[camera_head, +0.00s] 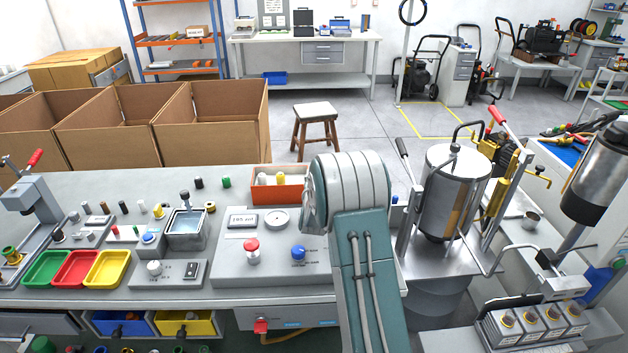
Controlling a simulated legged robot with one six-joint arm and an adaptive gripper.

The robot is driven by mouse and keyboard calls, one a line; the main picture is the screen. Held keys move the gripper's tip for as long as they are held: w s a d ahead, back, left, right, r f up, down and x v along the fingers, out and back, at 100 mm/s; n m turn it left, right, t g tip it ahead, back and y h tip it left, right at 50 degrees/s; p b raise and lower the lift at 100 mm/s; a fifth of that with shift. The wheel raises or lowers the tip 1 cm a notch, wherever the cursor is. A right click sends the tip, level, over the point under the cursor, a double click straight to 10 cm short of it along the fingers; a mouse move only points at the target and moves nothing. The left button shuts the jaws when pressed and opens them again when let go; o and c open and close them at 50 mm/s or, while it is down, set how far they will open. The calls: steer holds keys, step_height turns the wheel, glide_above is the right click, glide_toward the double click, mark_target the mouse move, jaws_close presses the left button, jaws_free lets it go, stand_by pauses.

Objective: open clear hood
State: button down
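I cannot make out a clear hood with certainty. A shiny upright cylinder (452,192) with a handle on top stands in a metal frame right of centre. It looks closed, and a brown-yellow strip shows on its side. I cannot tell whether it is see-through or reflecting. A black-tipped lever (404,151) rises at its left and a red-tipped lever (497,115) at its right. A large teal link with a grey ribbed end, probably my arm, rises from the bottom centre, left of the cylinder and apart from it in the picture. I see no gripper fingers.
The grey bench holds a control box (272,262) with red and blue knobs, coloured trays (107,268) and small parts. Several capped grey blocks (538,325) stand at the lower right. A black and silver cylinder (601,172) hangs at the right edge. Cardboard boxes (212,122) stand behind.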

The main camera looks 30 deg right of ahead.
steer(key=shift+w+d+m+g+h, duration=0.3)
steer(key=shift+m+h, duration=0.1)
steer(key=shift+h, duration=0.1)
steer(key=shift+c, duration=1.7)
jaws_free()
steer(key=v, duration=1.2)
steer(key=shift+a, duration=0.1)
